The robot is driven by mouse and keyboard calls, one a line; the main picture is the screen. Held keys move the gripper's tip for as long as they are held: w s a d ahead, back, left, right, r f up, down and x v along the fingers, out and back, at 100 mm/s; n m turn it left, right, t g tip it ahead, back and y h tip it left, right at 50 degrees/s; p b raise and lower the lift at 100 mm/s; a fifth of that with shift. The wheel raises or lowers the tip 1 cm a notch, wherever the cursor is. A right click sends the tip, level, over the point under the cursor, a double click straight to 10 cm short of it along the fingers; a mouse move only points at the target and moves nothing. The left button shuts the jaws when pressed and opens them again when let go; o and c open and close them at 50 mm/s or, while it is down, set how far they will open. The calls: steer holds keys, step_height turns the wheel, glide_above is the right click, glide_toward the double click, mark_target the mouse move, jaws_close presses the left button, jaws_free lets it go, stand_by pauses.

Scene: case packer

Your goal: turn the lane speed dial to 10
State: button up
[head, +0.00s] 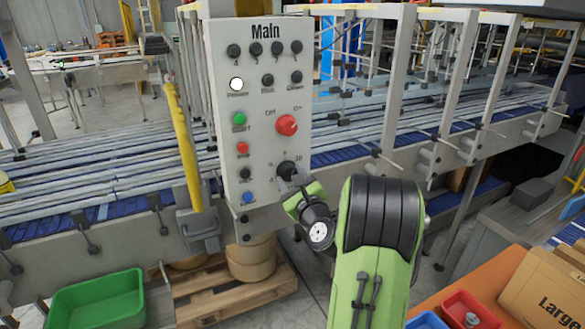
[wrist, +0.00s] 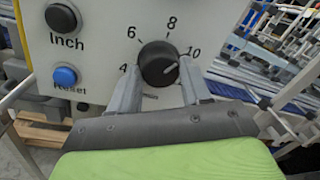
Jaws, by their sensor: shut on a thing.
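The lane speed dial (head: 287,169) is a round black knob low on the white "Main" panel (head: 262,215). In the wrist view the dial (wrist: 157,60) has the numbers 4, 6, 8 and 10 around it. A short light mark shows on the knob's right side, on the side of the 10; its exact aim is hard to tell. My gripper (wrist: 160,72) is shut on the dial, one grey finger on each side of it. In the head view my green wrist partly covers the area below the dial, and the fingertips are small there.
A red switch (head: 287,125) sits just above the dial. Green, red, black and blue buttons line the panel's left side; the blue one (wrist: 65,76) is left of my fingers. A yellow post (head: 187,150) and conveyor rails stand close by. A green bin (head: 95,300) is at lower left.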

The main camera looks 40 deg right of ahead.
steer(key=m+p, duration=0.3)
steer(key=shift+r, duration=0.2)
steer(key=shift+m+g+p, duration=0.3)
steer(key=shift+m+p, duration=0.8)
steer(key=shift+f, duration=0.15)
steer(key=o, duration=1.1)
steer(key=shift+c, duration=0.2)
steer(key=b+v, duration=1.3)
steer(key=v, duration=0.2)
steer(key=shift+s+b, duration=0.3)
steer(key=shift+b, duration=0.1)
steer(key=shift+a, duration=0.15)
